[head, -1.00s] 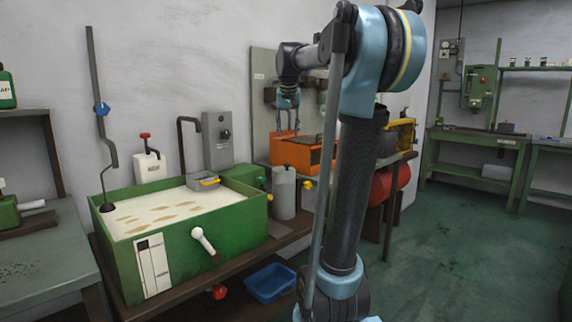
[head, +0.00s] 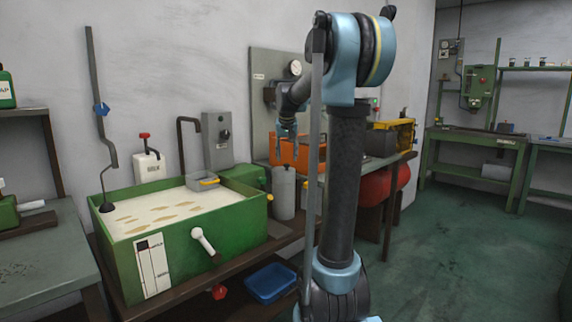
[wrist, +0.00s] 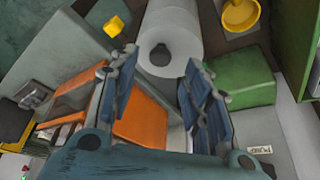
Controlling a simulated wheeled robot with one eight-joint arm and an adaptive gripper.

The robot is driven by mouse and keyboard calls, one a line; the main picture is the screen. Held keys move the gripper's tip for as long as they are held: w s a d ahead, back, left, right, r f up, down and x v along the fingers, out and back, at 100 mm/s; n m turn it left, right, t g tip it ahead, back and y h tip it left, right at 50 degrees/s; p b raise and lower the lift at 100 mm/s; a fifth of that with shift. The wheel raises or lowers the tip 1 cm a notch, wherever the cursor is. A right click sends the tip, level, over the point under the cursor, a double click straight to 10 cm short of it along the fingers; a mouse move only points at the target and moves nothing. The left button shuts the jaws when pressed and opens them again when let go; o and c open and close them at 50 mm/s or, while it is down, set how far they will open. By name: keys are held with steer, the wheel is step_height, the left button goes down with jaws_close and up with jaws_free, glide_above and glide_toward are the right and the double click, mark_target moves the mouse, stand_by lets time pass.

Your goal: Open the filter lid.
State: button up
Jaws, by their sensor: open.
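A grey upright cylinder (head: 284,192), which looks like the filter, stands right of the green tank. In the wrist view a pale cylinder (wrist: 174,22), apparently the same one, lies beyond my fingertips, with a dark round spot on its near end. I cannot tell whether that end is the lid or whether it is open. My gripper (head: 292,150) points down above and behind the cylinder, close to the orange bin. In the wrist view my gripper (wrist: 160,72) has its two blue fingers spread wide, with nothing held between them.
The green tank (head: 240,225) of pale liquid stands on the bench at left, with a yellow-handled tray (head: 203,183) at its rim. The orange bin (head: 284,150) is beside my gripper, and also shows in the wrist view (wrist: 140,118). A blue bin (head: 271,285) sits below.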

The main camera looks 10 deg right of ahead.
mark_target(284, 171)
steer(key=shift+x, duration=2.15)
steer(key=shift+d, duration=0.1)
jaws_close()
